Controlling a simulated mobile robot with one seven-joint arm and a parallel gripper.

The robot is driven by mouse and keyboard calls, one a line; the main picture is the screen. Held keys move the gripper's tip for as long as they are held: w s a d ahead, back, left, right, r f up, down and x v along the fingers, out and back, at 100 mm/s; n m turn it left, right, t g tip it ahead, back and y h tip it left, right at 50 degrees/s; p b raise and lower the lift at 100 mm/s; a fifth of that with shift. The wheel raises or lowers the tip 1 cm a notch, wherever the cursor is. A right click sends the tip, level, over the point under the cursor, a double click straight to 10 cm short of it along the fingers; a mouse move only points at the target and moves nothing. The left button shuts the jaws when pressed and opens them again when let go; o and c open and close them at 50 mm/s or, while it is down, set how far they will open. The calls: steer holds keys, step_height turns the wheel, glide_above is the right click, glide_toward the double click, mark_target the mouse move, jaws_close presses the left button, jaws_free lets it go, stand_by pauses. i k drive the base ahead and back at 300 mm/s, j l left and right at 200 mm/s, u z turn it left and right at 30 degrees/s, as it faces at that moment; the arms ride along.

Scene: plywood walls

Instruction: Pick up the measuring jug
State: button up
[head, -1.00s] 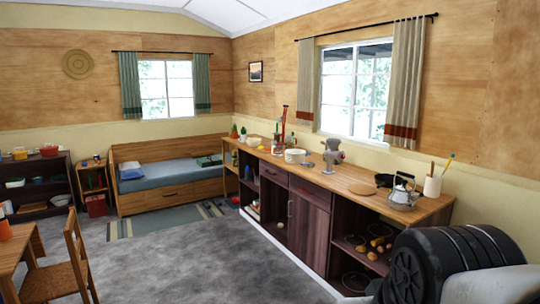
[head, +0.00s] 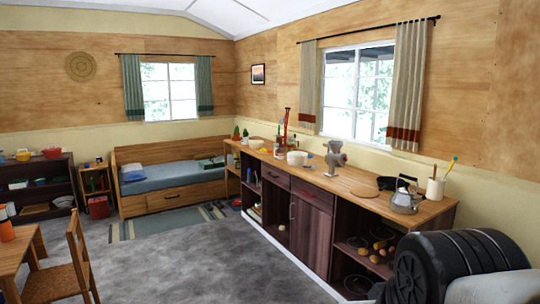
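I cannot pick out a measuring jug for certain in the head view. The wooden counter (head: 355,186) along the right wall carries several vessels. A metal kettle (head: 405,200) with a dark handle stands near its close end, beside a white holder (head: 434,189) with utensils. A white pot (head: 297,158) and a pale bowl (head: 255,143) stand farther along. Small things around the pot are too small to name. My gripper is not in view; only a dark, rounded part of my own body shows at the lower right.
A grey metal grinder (head: 335,158) stands mid-counter. Dark shelves (head: 38,183) with bowls stand at the left, near a bed (head: 170,180). A wooden chair (head: 78,260) and a table (head: 18,245) are at the lower left. The grey floor (head: 180,260) between is clear.

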mark_target(281, 150)
steer(key=i+u, duration=0.35)
steer(key=i, duration=4.15)
steer(key=i+z, duration=0.2)
steer(key=i, duration=0.3)
steer(key=i+j+z, duration=0.2)
steer(key=i, duration=0.25)
steer(key=i+j+z, duration=0.25)
steer(key=i, duration=0.2)
steer(key=i+j+z, duration=0.3)
steer(key=i+z, duration=0.15)
steer(key=i+j+z, duration=0.7)
steer(key=j+z, duration=0.15)
steer(key=j, duration=0.1)
